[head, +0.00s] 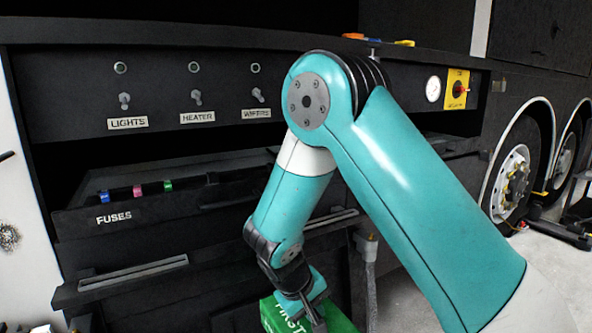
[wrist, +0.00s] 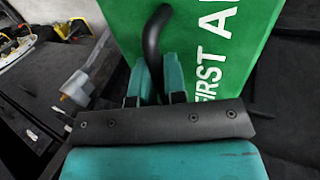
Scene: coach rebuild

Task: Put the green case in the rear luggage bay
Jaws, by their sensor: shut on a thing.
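The green case (head: 337,318) shows at the bottom of the head view, below my arm, with part of white lettering reading "FIRST". In the wrist view the case (wrist: 205,25) fills the upper right, reads "FIRST AI", and has a black curved handle (wrist: 153,45). My gripper (wrist: 160,85) is shut on the handle, its teal fingers on both sides of it. In the head view my gripper (head: 312,312) is at the case's top. The lower part of the case is out of the frame. I cannot tell which opening is the rear luggage bay.
A dark panel with switches (head: 197,97) labelled lights, heater and wipers stands behind my arm. A fuse tray (head: 150,205) with coloured fuses lies below it. A gauge (head: 433,89) and a yellow switch plate (head: 457,89) are right.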

